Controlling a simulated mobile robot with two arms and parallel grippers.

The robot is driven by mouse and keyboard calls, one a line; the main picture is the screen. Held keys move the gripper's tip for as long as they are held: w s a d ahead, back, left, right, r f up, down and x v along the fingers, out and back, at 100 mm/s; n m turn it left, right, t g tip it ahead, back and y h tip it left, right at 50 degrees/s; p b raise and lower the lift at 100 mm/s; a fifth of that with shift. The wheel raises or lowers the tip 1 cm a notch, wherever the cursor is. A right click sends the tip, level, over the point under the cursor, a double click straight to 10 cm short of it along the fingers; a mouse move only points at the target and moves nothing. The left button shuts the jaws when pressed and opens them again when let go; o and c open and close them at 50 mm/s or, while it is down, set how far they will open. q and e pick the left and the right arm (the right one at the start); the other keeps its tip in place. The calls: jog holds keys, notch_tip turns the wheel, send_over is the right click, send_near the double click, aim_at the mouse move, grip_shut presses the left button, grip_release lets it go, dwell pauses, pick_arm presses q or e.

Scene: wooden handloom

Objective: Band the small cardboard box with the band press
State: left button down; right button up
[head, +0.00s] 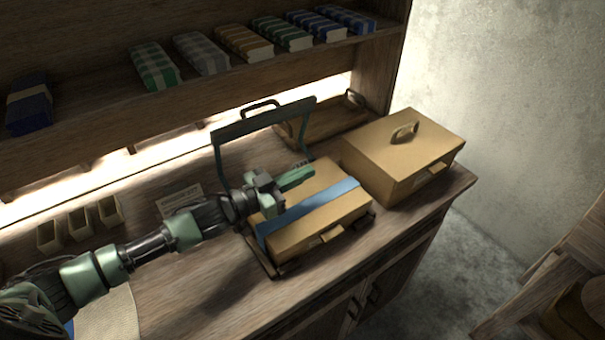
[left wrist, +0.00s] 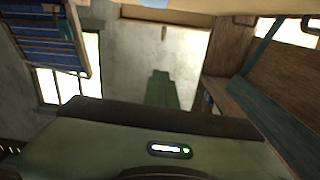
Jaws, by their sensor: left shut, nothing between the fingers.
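The small cardboard box (head: 335,203) lies on the dark base of the band press (head: 270,265) on the wooden bench. A blue band (head: 305,210) runs across the top of the box and down its near left side. The green frame (head: 262,125) of the press stands raised behind the box, with a dark handle on its top bar. My left gripper (head: 306,173) is shut and empty, above the rear left part of the box; I cannot tell whether it touches it. Its green fingers (left wrist: 160,90) show in the left wrist view. My right gripper is not in view.
A larger lidded box (head: 405,145) with a handle stands to the right of the press. A wooden tray (head: 335,118) is behind it. Small bins (head: 80,222) and a paper card (head: 180,198) are at left. A shelf (head: 110,110) with folded cloths hangs above.

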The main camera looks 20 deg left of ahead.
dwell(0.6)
pick_arm(q)
jog(key=c, duration=1.5)
grip_release()
jog(key=shift+o, duration=0.2)
jog(key=shift+s+a+f, duration=0.1)
jog(key=shift+s+a, duration=0.15)
jog(key=shift+s, duration=0.05)
jog(key=b+v, duration=0.1)
jog(key=v, duration=0.4)
jog(key=shift+s+a, duration=0.15)
jog(key=shift+s, duration=0.05)
jog(key=shift+s+a+b, duration=0.3)
jog(key=shift+s+a, duration=0.15)
jog(key=shift+s, duration=0.1)
